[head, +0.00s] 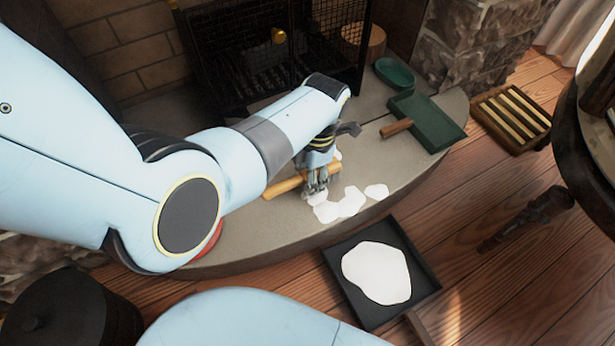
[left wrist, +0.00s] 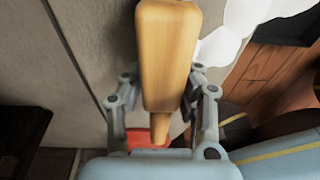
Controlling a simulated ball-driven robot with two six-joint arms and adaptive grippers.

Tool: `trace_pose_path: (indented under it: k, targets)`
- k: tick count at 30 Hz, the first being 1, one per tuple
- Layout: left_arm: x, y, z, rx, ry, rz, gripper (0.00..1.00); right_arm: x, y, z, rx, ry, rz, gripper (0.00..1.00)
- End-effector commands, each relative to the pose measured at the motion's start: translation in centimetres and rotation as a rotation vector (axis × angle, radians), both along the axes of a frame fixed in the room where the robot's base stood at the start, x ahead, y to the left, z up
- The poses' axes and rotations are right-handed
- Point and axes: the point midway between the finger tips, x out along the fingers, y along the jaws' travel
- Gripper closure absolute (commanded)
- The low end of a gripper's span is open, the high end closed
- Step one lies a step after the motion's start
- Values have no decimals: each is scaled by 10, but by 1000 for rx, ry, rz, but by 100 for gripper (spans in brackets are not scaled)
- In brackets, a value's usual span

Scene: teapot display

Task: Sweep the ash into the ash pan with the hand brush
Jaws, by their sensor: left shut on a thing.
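My left gripper (head: 317,186) is shut on the wooden handle of the hand brush (head: 283,185), over the stone hearth near its front edge. In the left wrist view the pale wooden handle (left wrist: 167,55) lies between the fingers of the left gripper (left wrist: 163,100). The bristles are hard to make out. White ash patches (head: 350,201) lie on the hearth beside the gripper; some also show in the left wrist view (left wrist: 220,48). The black square ash pan (head: 425,274) is on the wooden floor below the hearth edge, with a large white patch in it. My right gripper is not in view.
A green tray with a wooden handle (head: 428,120) and a green oval dish (head: 395,73) are on the hearth's right side. A slatted wooden rack (head: 512,117) is on the floor. A black mesh screen (head: 330,45) stands behind. A black round pot (head: 65,315) is lower left.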

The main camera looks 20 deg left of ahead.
Motion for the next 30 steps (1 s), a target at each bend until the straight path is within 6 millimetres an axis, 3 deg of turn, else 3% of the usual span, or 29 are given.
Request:
trace_pose_path:
  k: [23, 30]
  targets:
    - [0, 0, -12, 1, 1, 0, 100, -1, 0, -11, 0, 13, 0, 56]
    - [-3, -5, -10, -1, 1, -1, 100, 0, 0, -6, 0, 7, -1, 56]
